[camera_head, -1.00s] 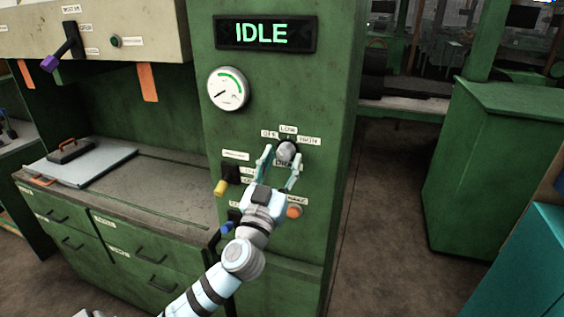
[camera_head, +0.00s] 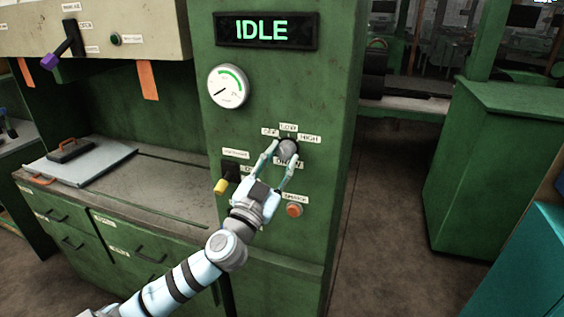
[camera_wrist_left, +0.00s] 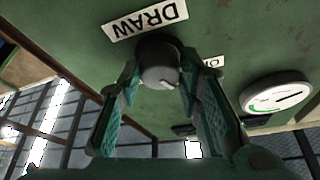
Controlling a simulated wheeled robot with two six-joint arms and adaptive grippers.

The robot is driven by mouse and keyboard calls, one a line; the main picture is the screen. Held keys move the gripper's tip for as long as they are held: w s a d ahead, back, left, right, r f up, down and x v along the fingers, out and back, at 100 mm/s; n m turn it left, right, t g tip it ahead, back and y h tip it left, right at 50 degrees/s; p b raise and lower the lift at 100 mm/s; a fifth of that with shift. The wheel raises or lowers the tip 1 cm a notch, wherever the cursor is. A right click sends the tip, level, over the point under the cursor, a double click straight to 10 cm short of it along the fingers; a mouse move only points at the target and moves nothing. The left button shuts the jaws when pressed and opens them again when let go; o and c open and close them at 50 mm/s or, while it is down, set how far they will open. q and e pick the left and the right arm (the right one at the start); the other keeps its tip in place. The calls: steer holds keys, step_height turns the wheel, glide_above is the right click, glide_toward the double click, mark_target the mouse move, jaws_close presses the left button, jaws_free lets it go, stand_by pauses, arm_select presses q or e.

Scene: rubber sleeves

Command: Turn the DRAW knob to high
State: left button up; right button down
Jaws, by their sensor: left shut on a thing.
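The DRAW knob (camera_head: 288,147) is a round grey knob on the green cabinet's front, with OFF, LOW and HIGH labels around its top and a DRAW label below. My left gripper (camera_head: 282,153) is shut on it, one finger on each side. In the left wrist view the knob (camera_wrist_left: 158,62) sits between the fingertips (camera_wrist_left: 158,76), beside the upside-down DRAW label (camera_wrist_left: 146,20). A small pale mark shows on its face; I cannot tell for certain which setting it points to. My right gripper is not in view.
A display (camera_head: 262,30) above reads IDLE, over a round gauge (camera_head: 229,87). A yellow-tipped lever (camera_head: 221,187) is left of my gripper and an orange button (camera_head: 294,210) below it. A workbench (camera_head: 160,190) stands left; open floor (camera_head: 385,220) lies right.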

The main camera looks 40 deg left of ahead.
arm_select(q)
steer(key=m+h, duration=0.2)
steer(key=m, duration=0.2)
steer(key=shift+a+r+p, duration=0.1)
steer(key=shift+p, duration=0.25)
steer(key=shift+a+r+m+g+h+p, duration=0.1)
steer(key=shift+m+g+h+p, duration=0.3)
steer(key=shift+m, duration=0.8)
steer(key=m+p, duration=0.2)
steer(key=m+g+h+p, duration=0.1)
steer(key=m+p, duration=0.1)
steer(key=m+h+p, duration=0.1)
steer(key=m+p, duration=0.1)
steer(key=m, duration=0.1)
steer(key=shift+s+a+r+g+p, duration=0.15)
steer(key=shift+r+g+p, duration=0.15)
steer(key=shift+r+g, duration=0.1)
steer(key=shift+m+g+p, duration=0.3)
steer(key=shift+m+p, duration=0.1)
steer(key=shift+m, duration=0.4)
steer(key=shift+f+m+g, duration=0.1)
steer(key=shift+m+g, duration=0.2)
steer(key=shift+m, duration=0.5)
steer(key=o, duration=1.1)
steer(key=shift+o, duration=0.2)
